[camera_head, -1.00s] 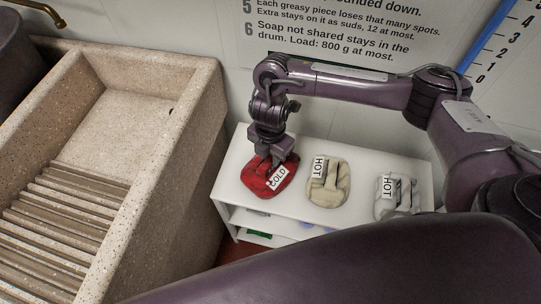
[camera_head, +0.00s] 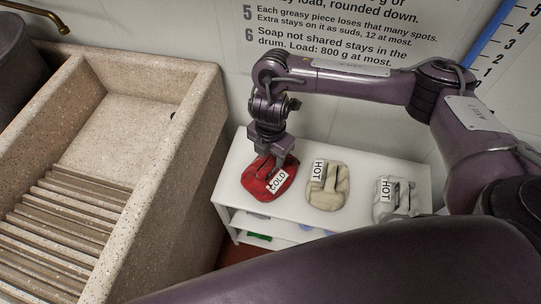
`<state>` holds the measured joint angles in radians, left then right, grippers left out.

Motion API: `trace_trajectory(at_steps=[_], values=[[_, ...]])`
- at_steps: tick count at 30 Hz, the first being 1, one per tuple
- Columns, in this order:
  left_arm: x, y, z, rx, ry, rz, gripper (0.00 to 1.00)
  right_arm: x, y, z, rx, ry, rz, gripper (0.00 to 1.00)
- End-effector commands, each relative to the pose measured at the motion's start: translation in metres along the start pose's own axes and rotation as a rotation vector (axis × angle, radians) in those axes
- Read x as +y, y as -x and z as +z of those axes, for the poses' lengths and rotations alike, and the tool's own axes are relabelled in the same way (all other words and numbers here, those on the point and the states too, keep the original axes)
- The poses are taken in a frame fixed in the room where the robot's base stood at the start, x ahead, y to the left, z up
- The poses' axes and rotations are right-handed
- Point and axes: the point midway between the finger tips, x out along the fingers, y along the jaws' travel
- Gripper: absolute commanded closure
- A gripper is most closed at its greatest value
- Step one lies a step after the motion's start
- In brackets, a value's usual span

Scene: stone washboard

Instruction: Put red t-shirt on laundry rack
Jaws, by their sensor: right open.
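The red t-shirt (camera_head: 259,188) is a folded bundle with a white "COLD" label, lying at the left end of a white shelf top. My right gripper (camera_head: 264,167) points down over it, open, with its fingertips at the upper part of the bundle. I cannot tell whether the fingers touch the cloth. The gripper hides part of the shirt's far side. No laundry rack is clearly recognisable in the view. My left gripper does not show.
A beige folded bundle (camera_head: 326,198) and a pale grey one (camera_head: 383,212), both labelled "HOT", lie to the right on the white shelf (camera_head: 233,170). A stone washboard sink (camera_head: 212,120) stands close on the left. A wall with printed text is behind.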

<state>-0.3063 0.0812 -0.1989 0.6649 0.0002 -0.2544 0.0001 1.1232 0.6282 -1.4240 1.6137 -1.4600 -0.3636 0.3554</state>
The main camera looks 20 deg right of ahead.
Motion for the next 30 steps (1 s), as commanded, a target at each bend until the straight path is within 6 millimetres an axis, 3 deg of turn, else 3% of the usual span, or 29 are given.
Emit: trace_trajectory(at_steps=[1, 3, 12, 18, 30], values=[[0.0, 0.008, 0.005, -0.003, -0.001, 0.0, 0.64, 0.002, 0.018, 0.001, -0.005, 0.004, 0.005, 0.55], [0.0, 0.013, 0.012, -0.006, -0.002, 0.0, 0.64, 0.001, 0.034, 0.001, -0.005, 0.003, 0.005, 0.55], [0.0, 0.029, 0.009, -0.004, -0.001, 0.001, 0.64, 0.001, 0.087, 0.001, -0.003, 0.002, 0.004, 0.55], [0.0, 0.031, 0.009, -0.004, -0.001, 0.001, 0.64, 0.0, 0.098, 0.0, -0.001, 0.001, 0.001, 0.55], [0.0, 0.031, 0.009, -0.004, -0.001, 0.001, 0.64, 0.0, 0.098, 0.0, 0.0, 0.001, 0.0, 0.55]])
